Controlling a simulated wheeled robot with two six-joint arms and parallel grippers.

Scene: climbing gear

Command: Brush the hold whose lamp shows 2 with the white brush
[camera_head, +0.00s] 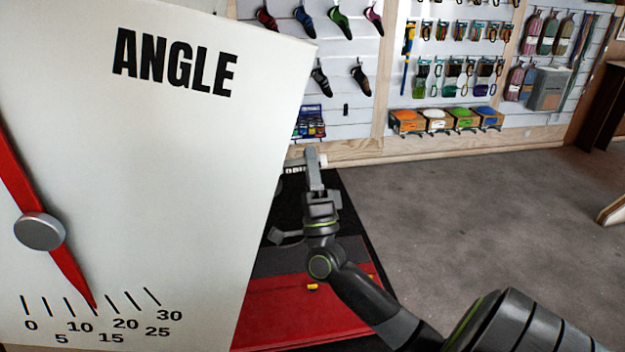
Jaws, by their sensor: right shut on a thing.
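My right gripper (314,168) is in the middle of the head view, just right of the big panel's edge. It is shut on a small pale thing (322,160), which looks like the white brush. Only a short piece of it shows at the fingertips, so its bristles cannot be made out. The arm reaches up from the lower right. No hold and no numbered lamp shows in this view. My left gripper is not in view.
A large white panel (170,170) marked ANGLE fills the left and blocks the view behind it. Its red needle (75,280) points near 15. A red mat (300,325) lies below my right arm.

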